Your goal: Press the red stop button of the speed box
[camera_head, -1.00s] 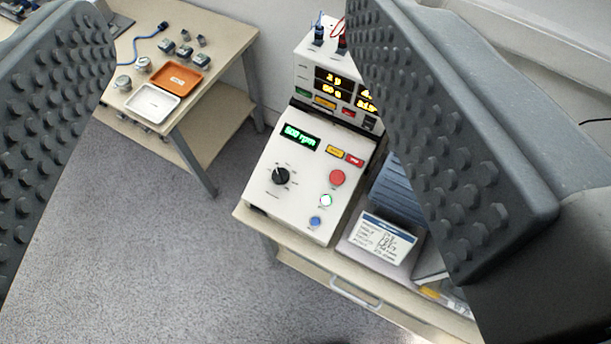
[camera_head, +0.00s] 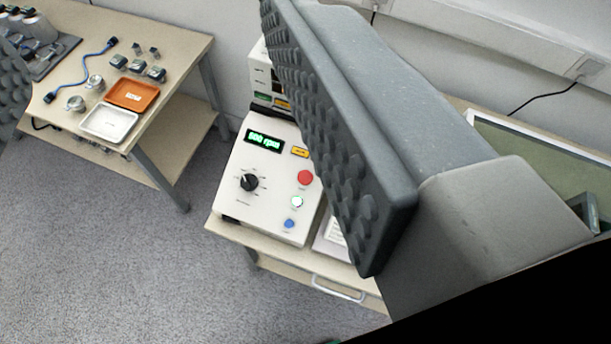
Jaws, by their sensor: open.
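The speed box (camera_head: 262,212) is a white sloped box on a bench, with a green lit rpm display (camera_head: 264,141) and a black knob (camera_head: 249,181). Its round red stop button (camera_head: 305,177) is in plain view, just left of my right finger. Below it are a white lit button (camera_head: 297,202) and a blue button (camera_head: 289,223). My gripper (camera_head: 170,120) is open and empty, its fingers wide apart. The left finger shows only at the left edge. The right finger covers the box's upper right part. Nothing touches the red button in this view.
Behind the box, another white instrument (camera_head: 259,72) is mostly hidden by my right finger. At left, a table holds an orange tray (camera_head: 133,95), a white tray (camera_head: 109,123), metal parts and a blue cable (camera_head: 82,70). A green-surfaced panel (camera_head: 540,160) is at right. Grey floor is clear.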

